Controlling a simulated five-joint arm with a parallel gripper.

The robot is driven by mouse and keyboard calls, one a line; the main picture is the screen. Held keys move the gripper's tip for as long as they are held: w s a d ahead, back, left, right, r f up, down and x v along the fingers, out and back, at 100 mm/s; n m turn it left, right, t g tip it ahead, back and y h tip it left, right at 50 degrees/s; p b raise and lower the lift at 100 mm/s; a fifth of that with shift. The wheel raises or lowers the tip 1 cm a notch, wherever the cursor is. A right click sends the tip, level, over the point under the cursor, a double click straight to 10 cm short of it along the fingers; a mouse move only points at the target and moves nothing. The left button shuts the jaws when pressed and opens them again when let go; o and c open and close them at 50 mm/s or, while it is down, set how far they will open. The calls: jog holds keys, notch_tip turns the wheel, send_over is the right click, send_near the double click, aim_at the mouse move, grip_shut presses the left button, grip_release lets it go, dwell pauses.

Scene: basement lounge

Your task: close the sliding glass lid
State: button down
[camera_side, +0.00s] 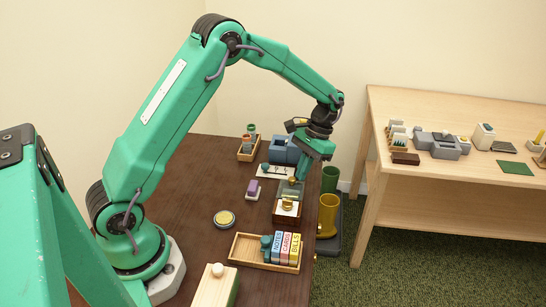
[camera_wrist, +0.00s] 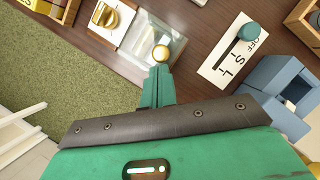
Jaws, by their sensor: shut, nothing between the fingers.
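The wooden box (camera_side: 286,220) stands near the right edge of the dark table in the side view. Its glass lid (camera_side: 291,190) lies toward the far end, and the near part of the box is uncovered, with a gold object (camera_side: 287,205) showing there. In the wrist view the clear lid (camera_wrist: 140,42) carries a round brass knob (camera_wrist: 161,53), and the gold object (camera_wrist: 98,17) lies left of it. My gripper (camera_wrist: 158,72) is shut and empty, its tips right beside the knob. I cannot tell whether they touch it. In the side view my gripper (camera_side: 298,178) is over the lid's far end.
A white card with a slider (camera_side: 274,171) and a blue block (camera_side: 284,150) are beyond the box. A purple block (camera_side: 253,189) is to its left. A tray with labelled blocks (camera_side: 245,248) is nearer. Green and yellow cups (camera_side: 327,215) stand to the right.

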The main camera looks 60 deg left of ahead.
jog(key=shift+s+d, duration=0.15)
jog(key=shift+s, duration=0.05)
jog(key=shift+w, duration=0.25)
jog(key=shift+w, duration=1.9)
jog(key=v, duration=1)
jog(key=shift+s+d, duration=0.1)
jog(key=shift+d, duration=0.05)
